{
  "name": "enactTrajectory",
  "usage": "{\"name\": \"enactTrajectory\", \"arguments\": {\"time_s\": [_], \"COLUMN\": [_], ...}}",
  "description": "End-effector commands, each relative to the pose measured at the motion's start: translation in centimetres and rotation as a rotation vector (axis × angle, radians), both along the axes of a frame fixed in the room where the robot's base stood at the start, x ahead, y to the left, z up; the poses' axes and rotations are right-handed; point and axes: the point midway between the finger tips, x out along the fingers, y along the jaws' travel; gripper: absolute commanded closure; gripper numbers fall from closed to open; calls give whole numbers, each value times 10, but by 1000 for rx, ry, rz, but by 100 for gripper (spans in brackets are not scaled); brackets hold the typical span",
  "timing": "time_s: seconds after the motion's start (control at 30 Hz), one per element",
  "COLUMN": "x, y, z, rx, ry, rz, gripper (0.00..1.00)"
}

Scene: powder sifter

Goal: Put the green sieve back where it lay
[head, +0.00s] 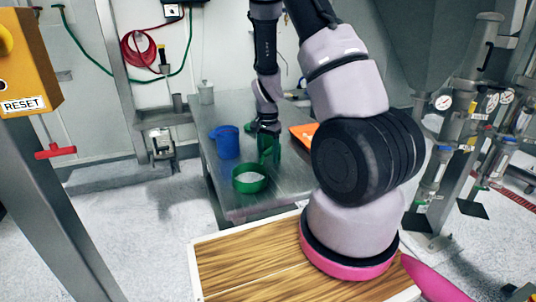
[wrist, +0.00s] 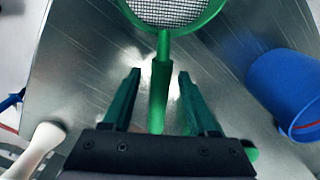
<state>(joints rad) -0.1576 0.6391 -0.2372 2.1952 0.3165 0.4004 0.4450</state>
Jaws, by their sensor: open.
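The green sieve (head: 250,186) is on the metal table, its round rim toward the table's near end. In the wrist view the sieve (wrist: 172,12) shows its mesh at the top edge, partly cut off, with its green handle running down between my fingers. My gripper (head: 268,150) points down at the handle end of the sieve. In the wrist view my gripper (wrist: 160,75) is open, one green finger on each side of the handle, with a visible gap on both sides.
A blue jug (head: 228,142) stands left of the gripper on the metal table (head: 282,190); it is at the right in the wrist view (wrist: 285,85). An orange item (head: 303,131) lies behind my arm. A wooden-topped surface (head: 245,268) is nearer. A white object (wrist: 38,148) shows lower left.

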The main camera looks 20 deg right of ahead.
Motion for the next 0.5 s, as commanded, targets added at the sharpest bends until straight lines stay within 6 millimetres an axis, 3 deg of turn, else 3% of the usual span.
{"name": "enactTrajectory", "arguments": {"time_s": [0.17, 0.5], "x": [1, 0], "y": [1, 1], "z": [19, 85], "rx": [1, 0], "ry": [-4, -4], "rz": [2, 1], "gripper": [41, 41]}}
